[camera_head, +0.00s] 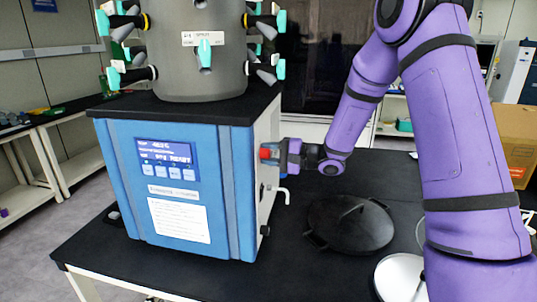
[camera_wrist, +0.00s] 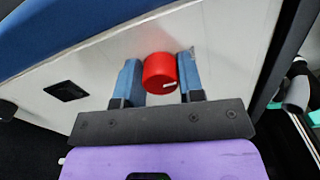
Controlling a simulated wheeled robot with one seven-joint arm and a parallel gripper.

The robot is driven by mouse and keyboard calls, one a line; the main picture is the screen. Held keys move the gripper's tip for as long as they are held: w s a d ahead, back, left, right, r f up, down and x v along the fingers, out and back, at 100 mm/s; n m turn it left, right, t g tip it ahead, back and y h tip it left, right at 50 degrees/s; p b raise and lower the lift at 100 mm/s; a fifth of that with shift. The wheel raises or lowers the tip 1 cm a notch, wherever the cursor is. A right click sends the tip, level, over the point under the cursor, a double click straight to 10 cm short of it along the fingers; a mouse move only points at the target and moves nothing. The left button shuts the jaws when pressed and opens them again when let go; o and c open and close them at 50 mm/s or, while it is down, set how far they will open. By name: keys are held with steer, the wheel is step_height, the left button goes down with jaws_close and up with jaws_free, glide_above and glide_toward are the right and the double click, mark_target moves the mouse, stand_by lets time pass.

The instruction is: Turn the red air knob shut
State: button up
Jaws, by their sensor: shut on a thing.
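The red air knob (camera_wrist: 160,72) sticks out from the pale side panel of the freeze dryer. In the head view the knob (camera_head: 265,153) shows as a small red patch at the dryer's right side. My gripper (camera_wrist: 160,78) has its two blue fingers on either side of the knob and is shut on it. In the head view my gripper (camera_head: 280,153) reaches the panel from the right. The freeze dryer (camera_head: 215,190) is a blue box with a lit display and a grey chamber on top. The knob's far face is hidden.
A white bent spout (camera_head: 281,192) sits below the knob on the same panel. A black round lid (camera_head: 350,222) lies on the black table to the right, with a white round object (camera_head: 400,278) in front. A dark rectangular socket (camera_wrist: 66,91) is on the panel.

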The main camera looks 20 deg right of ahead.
steer(key=o, duration=0.9)
steer(key=shift+d, duration=0.1)
steer(key=v, duration=1)
steer(key=shift+s+d, duration=0.2)
steer(key=shift+d, duration=0.05)
